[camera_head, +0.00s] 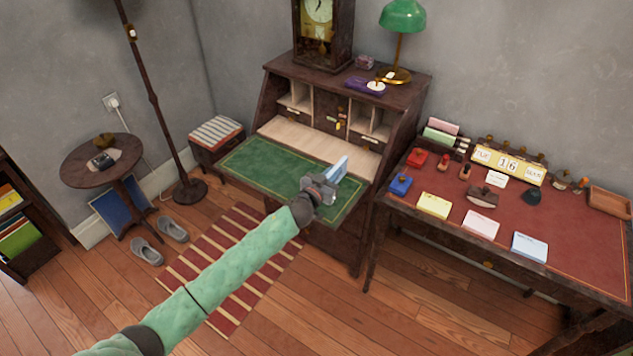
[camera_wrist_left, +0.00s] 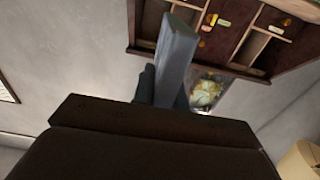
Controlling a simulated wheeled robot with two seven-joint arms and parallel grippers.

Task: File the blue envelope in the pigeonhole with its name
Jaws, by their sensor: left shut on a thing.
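My left gripper (camera_head: 322,188) is shut on the blue envelope (camera_head: 341,168), which sticks up from the jaws above the green writing surface (camera_head: 265,172) of the slanted desk. In the left wrist view the envelope (camera_wrist_left: 178,55) shows as a grey-blue slab beyond the dark gripper (camera_wrist_left: 163,92). The pigeonholes (camera_head: 299,95) are at the back of the desk, on both sides of a dark middle part, beyond the envelope. The wrist view shows the pigeonholes (camera_wrist_left: 255,46) tilted, with small coloured tags. I cannot read any names. My right gripper is not in view.
A clock (camera_head: 322,32) and a green lamp (camera_head: 403,18) stand on the desk top. The red-topped table (camera_head: 590,240) on the right holds yellow, pink and light blue stacks, stamps and a calendar. A stool (camera_head: 216,135) stands left of the desk.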

